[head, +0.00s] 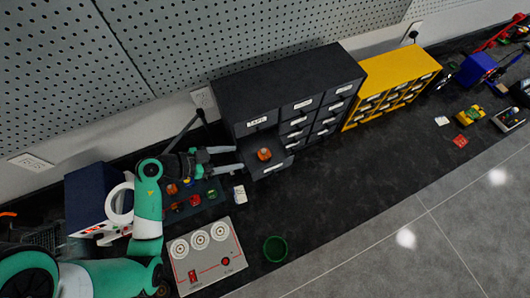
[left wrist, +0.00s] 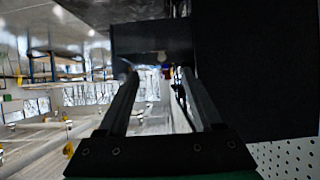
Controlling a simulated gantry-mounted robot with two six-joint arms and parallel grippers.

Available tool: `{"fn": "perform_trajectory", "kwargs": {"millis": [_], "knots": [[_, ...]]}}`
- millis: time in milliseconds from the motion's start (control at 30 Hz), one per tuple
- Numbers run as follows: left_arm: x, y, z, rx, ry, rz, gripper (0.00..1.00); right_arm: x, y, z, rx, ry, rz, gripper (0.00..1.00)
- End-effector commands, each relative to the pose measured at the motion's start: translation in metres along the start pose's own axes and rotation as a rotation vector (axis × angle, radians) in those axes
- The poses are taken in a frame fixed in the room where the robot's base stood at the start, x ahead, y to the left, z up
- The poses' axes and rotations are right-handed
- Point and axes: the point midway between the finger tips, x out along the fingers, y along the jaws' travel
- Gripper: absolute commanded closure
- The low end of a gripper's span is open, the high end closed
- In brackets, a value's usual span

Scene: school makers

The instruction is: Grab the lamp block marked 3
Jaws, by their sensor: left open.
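My left gripper (head: 240,158) is open and empty beside a pulled-out drawer (head: 268,171) of the dark cabinet. An orange block (head: 264,154) sits in that drawer, just right of the fingertips and apart from them. Several small blocks, among them a red one (head: 194,200) and a green one (head: 212,193), lie on a dark tray below my left wrist. No number 3 is readable on any block. In the left wrist view the open fingers (left wrist: 158,72) point at a dark drawer front (left wrist: 150,38), with no block clear between them. My right gripper is out of view.
The dark cabinet (head: 290,83) and a yellow cabinet (head: 392,75) stand along the pegboard wall. A grey panel with three round dials (head: 210,260) and a green cup (head: 275,249) stand in front. The dark tabletop right of the cup is clear.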

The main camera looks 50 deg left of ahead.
Motion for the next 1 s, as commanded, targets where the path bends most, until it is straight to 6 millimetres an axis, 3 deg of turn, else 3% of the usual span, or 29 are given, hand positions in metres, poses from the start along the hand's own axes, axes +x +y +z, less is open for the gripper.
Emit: {"fn": "perform_trajectory", "kwargs": {"millis": [167, 400, 700, 1000], "knots": [[0.006, -0.001, 0.001, 0.001, 0.001, -0.002, 0.33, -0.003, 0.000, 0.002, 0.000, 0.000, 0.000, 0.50], [0.051, -0.001, 0.003, 0.004, 0.002, 0.001, 0.33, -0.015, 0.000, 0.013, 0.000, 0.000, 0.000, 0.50], [0.069, -0.001, 0.002, 0.002, 0.003, -0.003, 0.33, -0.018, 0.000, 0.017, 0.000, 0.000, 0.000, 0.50], [0.114, 0.002, 0.009, 0.003, 0.003, -0.002, 0.33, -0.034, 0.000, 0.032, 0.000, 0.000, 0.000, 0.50]]}}
